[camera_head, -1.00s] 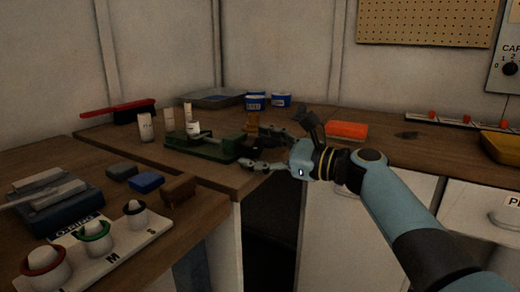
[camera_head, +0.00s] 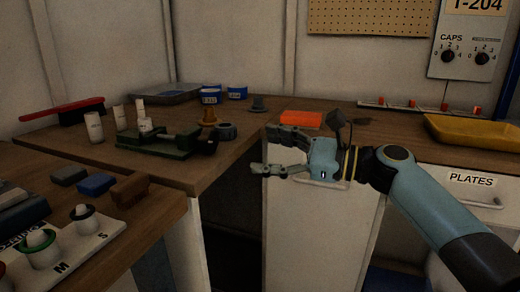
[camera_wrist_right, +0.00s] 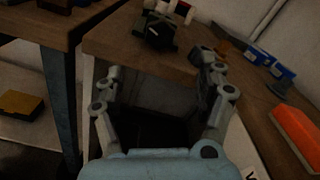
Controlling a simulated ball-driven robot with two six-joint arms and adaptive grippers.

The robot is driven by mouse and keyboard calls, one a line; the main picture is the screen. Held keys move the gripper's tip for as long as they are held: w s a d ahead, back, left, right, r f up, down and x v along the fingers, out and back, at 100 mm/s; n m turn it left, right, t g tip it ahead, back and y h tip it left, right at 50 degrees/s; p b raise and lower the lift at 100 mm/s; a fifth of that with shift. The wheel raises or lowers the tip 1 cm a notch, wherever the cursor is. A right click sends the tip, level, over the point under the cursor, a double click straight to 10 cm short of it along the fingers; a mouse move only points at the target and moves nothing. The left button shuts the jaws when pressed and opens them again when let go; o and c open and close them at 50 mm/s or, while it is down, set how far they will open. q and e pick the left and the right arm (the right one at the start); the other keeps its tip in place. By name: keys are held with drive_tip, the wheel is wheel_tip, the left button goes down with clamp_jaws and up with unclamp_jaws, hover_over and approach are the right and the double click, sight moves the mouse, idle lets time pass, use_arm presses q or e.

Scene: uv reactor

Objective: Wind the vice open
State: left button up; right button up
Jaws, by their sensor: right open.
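In the right wrist view the vice (camera_wrist_right: 158,34) is at the top, beyond the fingers. My right gripper (camera_head: 262,152) is open and empty, to the right of the vice and apart from it, in front of the bench edge. In the wrist view its two fingers (camera_wrist_right: 150,90) are spread wide with nothing between them. The vice's handle cannot be made out clearly. My left gripper is not in view.
White cylinders (camera_head: 94,127) stand by the vice. An orange block (camera_head: 301,119) and yellow tray (camera_head: 470,133) lie further right. A gap separates the benches.

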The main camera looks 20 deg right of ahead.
sight(214, 141)
drive_tip(key=w+a+m, duration=0.1)
drive_tip(key=w+a, duration=0.1)
drive_tip(key=a, duration=0.1)
drive_tip(key=w+a+m+b, duration=0.1)
drive_tip(key=w+a, duration=0.1)
drive_tip(key=a, duration=0.1)
drive_tip(key=w+a+m, duration=0.1)
drive_tip(key=w+a, duration=0.1)
drive_tip(key=a, duration=0.1)
drive_tip(key=shift+w+a+r+m, duration=0.1)
drive_tip(key=shift+w+r+m, duration=0.05)
drive_tip(key=shift+w+m, duration=0.15)
drive_tip(key=shift+c, duration=0.2)
drive_tip(key=c, duration=1.1)
drive_tip(key=n+b, duration=0.1)
drive_tip(key=n, duration=0.3)
drive_tip(key=shift+c, duration=0.2)
drive_tip(key=shift+n, duration=0.9)
